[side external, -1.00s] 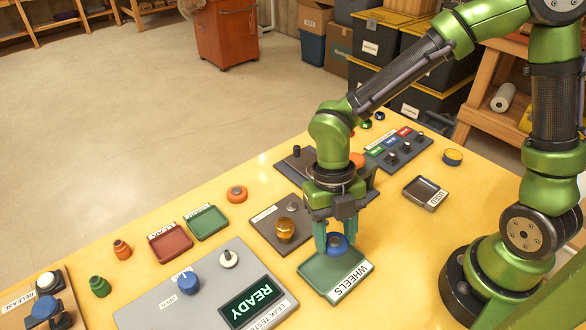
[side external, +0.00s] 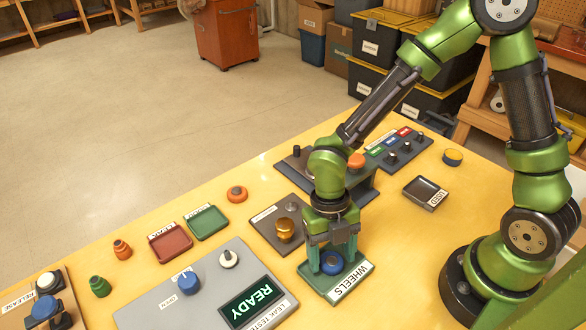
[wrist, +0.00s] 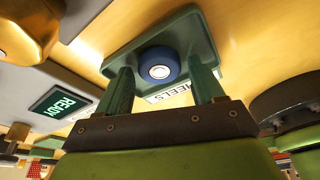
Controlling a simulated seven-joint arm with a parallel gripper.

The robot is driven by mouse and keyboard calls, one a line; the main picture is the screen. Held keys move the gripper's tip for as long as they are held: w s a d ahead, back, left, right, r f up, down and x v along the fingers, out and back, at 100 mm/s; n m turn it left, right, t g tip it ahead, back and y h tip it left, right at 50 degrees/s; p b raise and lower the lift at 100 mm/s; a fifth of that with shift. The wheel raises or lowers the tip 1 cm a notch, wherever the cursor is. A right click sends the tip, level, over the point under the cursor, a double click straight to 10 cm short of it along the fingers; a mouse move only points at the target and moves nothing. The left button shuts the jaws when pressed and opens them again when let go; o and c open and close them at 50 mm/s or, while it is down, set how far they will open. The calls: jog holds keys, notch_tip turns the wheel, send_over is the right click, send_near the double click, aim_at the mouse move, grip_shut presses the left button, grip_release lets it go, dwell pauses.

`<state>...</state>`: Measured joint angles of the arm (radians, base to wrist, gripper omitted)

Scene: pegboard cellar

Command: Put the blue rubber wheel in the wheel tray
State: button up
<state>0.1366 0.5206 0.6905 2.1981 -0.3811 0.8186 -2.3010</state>
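The blue rubber wheel (side external: 332,262) lies flat inside the green wheel tray (side external: 317,281), which has a white WHEELS label on its front right edge. The wrist view also shows the wheel (wrist: 159,65) on the floor of the tray (wrist: 112,62), its pale hub facing up. My gripper (side external: 333,260) is low over the tray, with one teal finger on each side of the wheel. In the wrist view the fingers (wrist: 162,82) stand apart with a visible gap beside the wheel, so the gripper is open.
A dark plate with a gold knob (side external: 285,230) stands close left of the tray. The grey leak tester (side external: 222,290) with its READY screen is at the front left. A dark USED tray (side external: 426,193) is at the right. Bare yellow table lies between the trays.

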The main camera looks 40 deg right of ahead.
jog(key=shift+o, duration=0.3)
jog(key=v, duration=1.1)
jog(key=s+d+r+m+t, duration=0.2)
jog(key=d+r+m+t, duration=0.3)
jog(key=m, duration=1.2)
jog(key=s+d+r+m+t, duration=0.1)
jog(key=d+r+m+t, duration=0.4)
jog(key=m, duration=1.3)
notch_tip(320, 180, up, 3)
jog(key=d, duration=0.2)
jog(key=shift+s+d+m+y, duration=0.3)
jog(key=shift+s+y, duration=0.1)
jog(key=shift+f, duration=0.1)
